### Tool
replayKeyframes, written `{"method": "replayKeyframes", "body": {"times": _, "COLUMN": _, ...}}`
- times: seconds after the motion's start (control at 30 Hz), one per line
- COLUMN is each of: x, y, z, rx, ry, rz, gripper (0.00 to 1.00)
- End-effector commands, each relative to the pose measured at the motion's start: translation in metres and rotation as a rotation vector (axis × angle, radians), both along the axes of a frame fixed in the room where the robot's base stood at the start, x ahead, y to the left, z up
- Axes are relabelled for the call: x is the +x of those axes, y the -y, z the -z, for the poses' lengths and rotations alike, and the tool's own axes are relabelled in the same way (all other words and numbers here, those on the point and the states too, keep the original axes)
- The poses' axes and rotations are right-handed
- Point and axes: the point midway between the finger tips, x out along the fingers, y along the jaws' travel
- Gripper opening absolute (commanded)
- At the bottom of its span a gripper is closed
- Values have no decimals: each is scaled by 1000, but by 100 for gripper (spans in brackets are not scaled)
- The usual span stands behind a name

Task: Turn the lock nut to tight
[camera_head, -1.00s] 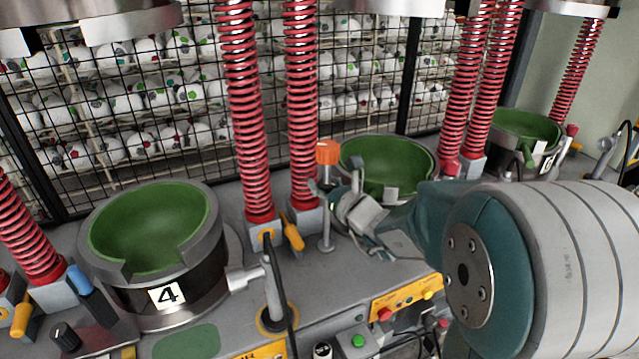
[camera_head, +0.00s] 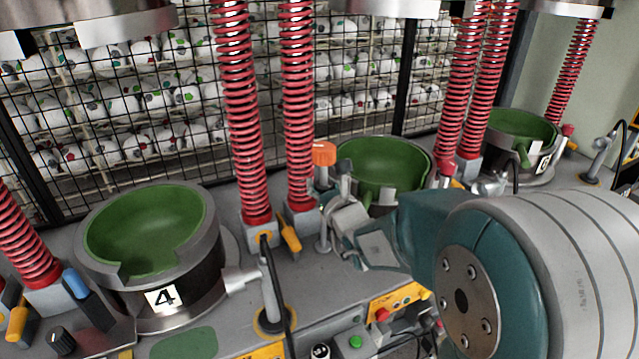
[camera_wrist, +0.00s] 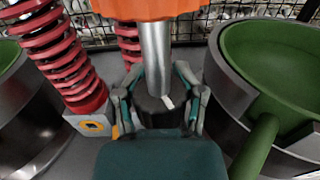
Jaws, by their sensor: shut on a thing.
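A post with an orange cap (camera_head: 324,153) stands left of the middle green bowl. In the wrist view, the orange cap (camera_wrist: 157,8) tops a silver rod (camera_wrist: 155,58). Below the rod is a dark round lock nut (camera_wrist: 152,112) with a small white mark on its front. My gripper (camera_wrist: 162,104) has one finger on each side of the nut and is shut on it. In the head view, my gripper (camera_head: 340,205) is beside the post, and I cannot make out the nut clearly there. The nut's far side is hidden.
The middle green bowl (camera_head: 385,165) stands close to the right of my gripper. Red springs (camera_head: 297,110) rise behind the post. A green bowl marked 4 (camera_head: 150,235) is at the left, with a hose (camera_head: 275,290) near it. A mesh fence closes the back.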

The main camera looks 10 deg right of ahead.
Motion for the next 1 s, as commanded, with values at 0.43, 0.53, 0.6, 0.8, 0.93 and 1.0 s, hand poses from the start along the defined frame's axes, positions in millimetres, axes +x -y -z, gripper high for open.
{"method": "replayKeyframes", "body": {"times": 0.43, "x": -1, "y": 0, "z": -1, "rx": 0, "ry": 2, "rz": -1, "gripper": 60}}
{"method": "replayKeyframes", "body": {"times": 0.53, "x": -9, "y": 2, "z": -1, "rx": -1, "ry": 2, "rz": 0, "gripper": 60}}
{"method": "replayKeyframes", "body": {"times": 0.6, "x": -19, "y": 4, "z": -1, "rx": 1, "ry": 3, "rz": 1, "gripper": 60}}
{"method": "replayKeyframes", "body": {"times": 0.8, "x": -54, "y": 9, "z": 0, "rx": -1, "ry": 2, "rz": 1, "gripper": 60}}
{"method": "replayKeyframes", "body": {"times": 0.93, "x": -68, "y": 11, "z": 0, "rx": -1, "ry": 2, "rz": 0, "gripper": 60}}
{"method": "replayKeyframes", "body": {"times": 1.0, "x": -71, "y": 12, "z": 0, "rx": -1, "ry": 2, "rz": 0, "gripper": 60}}
